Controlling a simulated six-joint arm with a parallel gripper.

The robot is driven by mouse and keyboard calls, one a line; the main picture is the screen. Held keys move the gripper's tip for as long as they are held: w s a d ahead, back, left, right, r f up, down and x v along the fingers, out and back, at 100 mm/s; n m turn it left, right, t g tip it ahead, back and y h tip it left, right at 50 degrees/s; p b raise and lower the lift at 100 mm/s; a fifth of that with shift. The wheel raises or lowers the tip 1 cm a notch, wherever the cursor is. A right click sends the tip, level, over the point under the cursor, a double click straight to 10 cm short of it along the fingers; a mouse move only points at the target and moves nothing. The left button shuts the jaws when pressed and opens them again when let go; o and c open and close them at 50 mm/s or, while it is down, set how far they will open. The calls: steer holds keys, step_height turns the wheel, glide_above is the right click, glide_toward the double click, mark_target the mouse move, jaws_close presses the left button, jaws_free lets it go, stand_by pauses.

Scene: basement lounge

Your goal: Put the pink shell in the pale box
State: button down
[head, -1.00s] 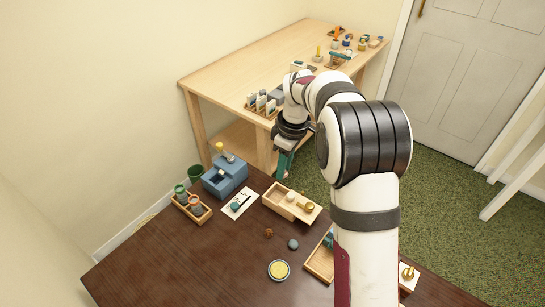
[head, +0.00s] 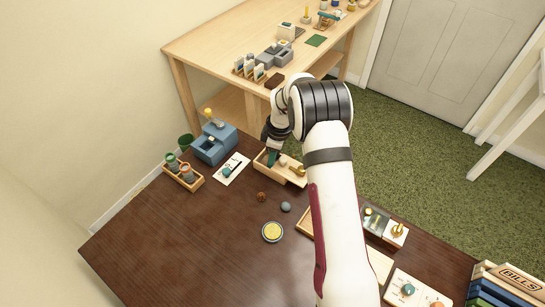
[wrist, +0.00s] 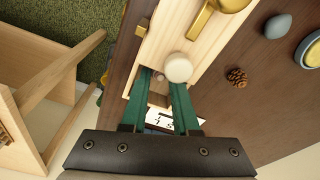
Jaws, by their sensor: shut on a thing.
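The pale box (head: 264,167) is a long light-wood box on the dark table. It also shows in the wrist view (wrist: 192,22), with a brass-coloured piece and a cream round piece at it. My gripper (head: 271,160) is over the box's left end, pointing down. In the wrist view its green fingers (wrist: 159,84) reach over that end, beside the cream round piece. They are shut on a small, dull pinkish-brown thing (wrist: 158,99), seemingly the pink shell. It is mostly hidden between the fingers, and its height above the box floor is unclear.
A pine cone (head: 262,197), a grey stone (head: 286,207) and a yellow dish (head: 272,232) lie in front. A light-wood table (head: 225,45) stands behind.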

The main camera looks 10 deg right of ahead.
steer(key=c, duration=0.9)
jaws_free()
steer(key=shift+c, duration=0.2)
steer(key=shift+r, duration=0.1)
step_height(320, 180, up, 12)
steer(key=d, duration=0.1)
steer(key=s+a+r+m, duration=0.1)
steer(key=s+r+m, duration=0.4)
steer(key=s+r, duration=0.45)
steer(key=s+a+f+m, duration=0.1)
steer(key=s+m, duration=1.2)
steer(key=s, duration=1.4)
steer(key=shift+a+m+g+y, duration=0.3)
steer(key=shift+a+g, duration=0.1)
steer(key=shift+a, duration=0.45)
